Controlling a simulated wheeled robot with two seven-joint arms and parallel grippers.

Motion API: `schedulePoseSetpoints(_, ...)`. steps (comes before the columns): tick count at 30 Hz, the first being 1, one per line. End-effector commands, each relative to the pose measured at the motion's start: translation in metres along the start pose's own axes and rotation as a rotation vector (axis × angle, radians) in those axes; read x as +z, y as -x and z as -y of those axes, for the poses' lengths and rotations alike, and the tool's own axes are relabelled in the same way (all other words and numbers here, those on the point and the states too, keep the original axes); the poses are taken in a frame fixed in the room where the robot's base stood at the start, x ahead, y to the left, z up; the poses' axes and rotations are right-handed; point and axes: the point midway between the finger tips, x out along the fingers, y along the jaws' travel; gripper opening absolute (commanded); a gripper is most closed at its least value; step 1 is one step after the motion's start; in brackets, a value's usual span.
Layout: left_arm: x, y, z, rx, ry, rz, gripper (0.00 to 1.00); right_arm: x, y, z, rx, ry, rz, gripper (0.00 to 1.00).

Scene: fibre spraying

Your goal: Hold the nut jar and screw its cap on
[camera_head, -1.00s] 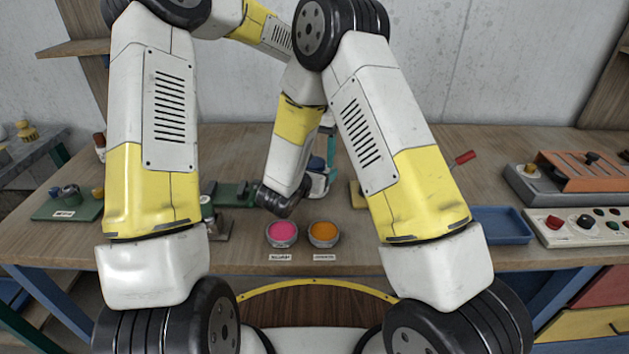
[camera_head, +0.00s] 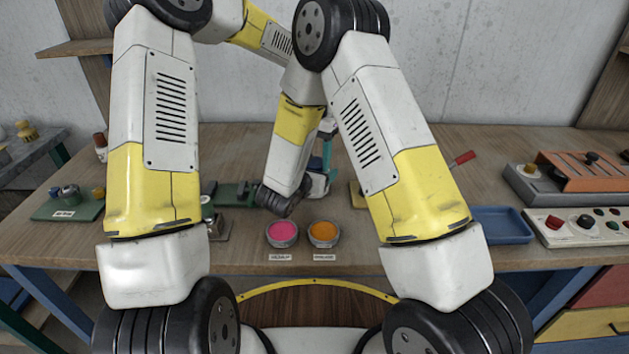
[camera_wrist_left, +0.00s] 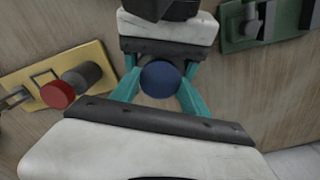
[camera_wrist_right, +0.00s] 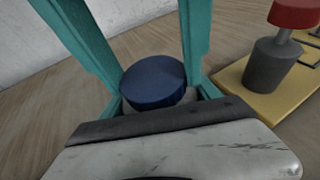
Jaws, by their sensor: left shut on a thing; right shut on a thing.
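A round dark blue cap (camera_wrist_right: 153,82) sits between teal fingers in the right wrist view; its top also shows in the left wrist view (camera_wrist_left: 160,79). My left gripper (camera_head: 327,153) reaches down from above, shut on the cap. My right gripper (camera_head: 319,184) comes in low from the front, shut on the nut jar below the cap. The jar (camera_wrist_right: 119,106) is almost wholly hidden by the cap and fingers; only a pale sliver shows. Cap and jar line up closely, but I cannot tell how far the thread is engaged.
A yellow plate with a red-topped knob (camera_wrist_right: 296,12) stands close beside the jar. A green fixture (camera_head: 236,193) is on the other side. A blue tray (camera_head: 500,225) lies to the right.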

Motion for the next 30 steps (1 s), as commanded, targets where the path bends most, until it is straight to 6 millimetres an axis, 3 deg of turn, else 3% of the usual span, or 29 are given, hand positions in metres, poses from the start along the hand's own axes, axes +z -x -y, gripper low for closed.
schedulePoseSetpoints(6, 0.0, -0.0002, 0.0002, 0.0, -0.321, 0.0, 0.04, 0.0004, 0.0, 0.0, 0.0, 0.0, 0.001, 0.0)
schedulePoseSetpoints(10, 0.0, -0.0001, 0.0002, 0.0, -0.311, 0.0, 0.04, 0.0003, -0.0001, 0.0001, 0.0, 0.0, 0.001, 0.0)
schedulePoseSetpoints(11, 0.0, -0.0001, 0.0003, 0.0, -0.311, 0.0, 0.57, 0.0003, -0.0001, 0.0001, 0.0, 0.0, 0.001, 0.0)
schedulePoseSetpoints(14, 0.0, -0.0001, 0.0002, 0.0, -0.31, 0.0, 0.77, 0.0003, -0.0001, 0.0, 0.0, 0.0, 0.001, 0.0)
schedulePoseSetpoints(30, 0.0011, -0.001, -0.0033, 0.005, -0.311, 0.004, 0.78, 0.0006, 0.0001, -0.0018, 0.004, 0.0, 0.001, 0.0)
